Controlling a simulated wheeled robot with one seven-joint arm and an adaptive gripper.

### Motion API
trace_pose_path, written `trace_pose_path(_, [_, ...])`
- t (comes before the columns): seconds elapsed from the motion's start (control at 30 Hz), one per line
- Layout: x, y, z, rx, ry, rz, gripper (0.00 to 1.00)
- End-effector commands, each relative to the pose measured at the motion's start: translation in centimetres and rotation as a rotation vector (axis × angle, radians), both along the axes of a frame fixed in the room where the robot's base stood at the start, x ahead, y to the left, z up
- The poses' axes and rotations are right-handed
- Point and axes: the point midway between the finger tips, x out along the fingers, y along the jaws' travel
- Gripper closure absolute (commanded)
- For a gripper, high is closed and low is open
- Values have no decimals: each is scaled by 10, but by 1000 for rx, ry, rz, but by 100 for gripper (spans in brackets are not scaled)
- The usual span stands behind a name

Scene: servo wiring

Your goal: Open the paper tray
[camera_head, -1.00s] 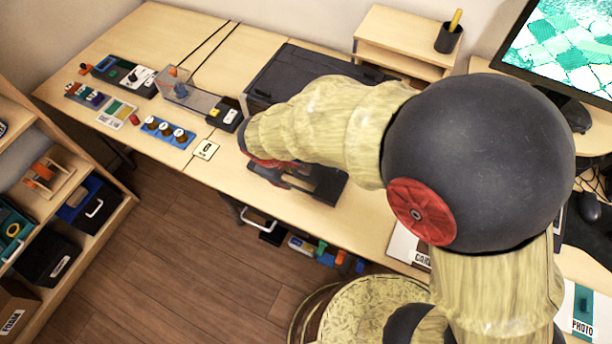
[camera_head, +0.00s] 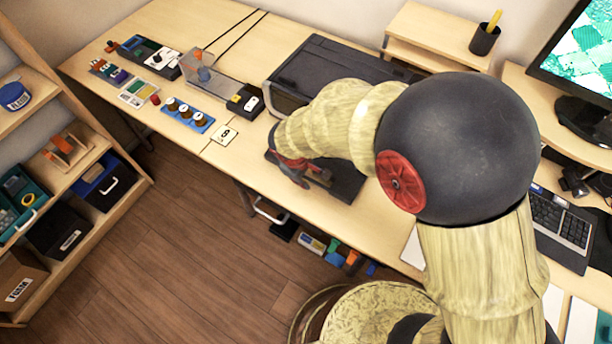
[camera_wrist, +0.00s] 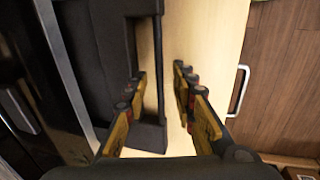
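The black printer (camera_head: 335,72) stands on the desk in the head view. Its dark paper tray (camera_head: 345,183) sticks out in front, over the desk, so it stands pulled out. In the wrist view the tray (camera_wrist: 97,60) ends in a front bar (camera_wrist: 160,75) with a slot behind it. My gripper (camera_head: 304,180) is at the tray's front left in the head view, partly hidden by my arm. In the wrist view my gripper (camera_wrist: 160,86) has its fingers apart, one by the slot and one beyond the bar. A gap shows between the bar and the outer finger.
A drawer handle (camera_wrist: 238,90) is below the desk edge. Left of the printer are a clear bin (camera_head: 215,88), a blue strip with knobs (camera_head: 187,115) and a number card (camera_head: 224,135). A laptop-like keyboard (camera_head: 560,220) lies at right. A shelf (camera_head: 130,185) stands at left.

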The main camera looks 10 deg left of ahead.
Motion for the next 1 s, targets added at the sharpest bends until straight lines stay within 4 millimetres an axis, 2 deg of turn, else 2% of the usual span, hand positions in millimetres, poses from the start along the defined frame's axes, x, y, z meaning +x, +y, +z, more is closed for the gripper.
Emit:
trace_pose_path(0.17, [0,0,1,1,0,0,74])
trace_pose_path(0.63, [0,0,1,1,0,0,100])
trace_pose_path(1.0, [0,0,1,0,0,0,100])
